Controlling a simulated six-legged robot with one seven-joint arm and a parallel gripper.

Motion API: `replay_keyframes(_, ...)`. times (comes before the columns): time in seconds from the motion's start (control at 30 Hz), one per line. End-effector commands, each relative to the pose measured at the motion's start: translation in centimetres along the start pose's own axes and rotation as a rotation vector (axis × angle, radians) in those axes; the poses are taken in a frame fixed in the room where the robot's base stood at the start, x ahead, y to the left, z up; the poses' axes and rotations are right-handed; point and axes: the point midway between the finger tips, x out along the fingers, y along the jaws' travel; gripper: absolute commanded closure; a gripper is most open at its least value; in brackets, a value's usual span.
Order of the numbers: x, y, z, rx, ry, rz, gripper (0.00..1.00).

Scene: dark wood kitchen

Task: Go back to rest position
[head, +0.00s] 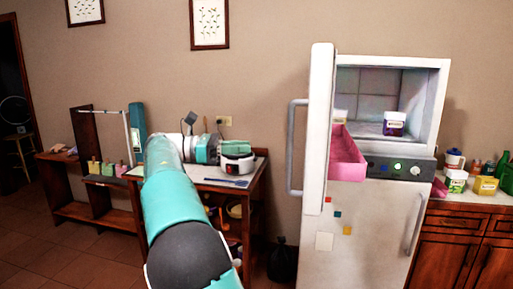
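My teal and white arm (175,200) rises from the bottom middle of the head view. It bends to the right at its far end, over the wooden side table. The arm's end (207,150) is small and overlaps a white and dark rounded thing (237,156) at the table's right side. I cannot make out the fingertips, whether they are open or shut, or whether they touch anything.
A white fridge (365,235) stands right of my arm. Its upper door is open, with a pink bin (347,158) on it and a jar (394,124) inside. A wooden counter (455,226) with several containers is at the far right. Shelves (92,195) stand left.

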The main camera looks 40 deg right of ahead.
Motion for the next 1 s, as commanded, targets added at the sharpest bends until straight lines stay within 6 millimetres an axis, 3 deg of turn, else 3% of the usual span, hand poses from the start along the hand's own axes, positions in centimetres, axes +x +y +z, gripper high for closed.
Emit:
replay_keyframes(0.67,-0.1,-0.1,-0.1,0.005,0.016,0.006,0.78)
replay_keyframes(0.83,2.2,-1.0,-1.2,0.053,0.157,0.062,0.78)
replay_keyframes(1.0,4.3,-3.4,-4.3,0.166,0.427,0.136,0.78)
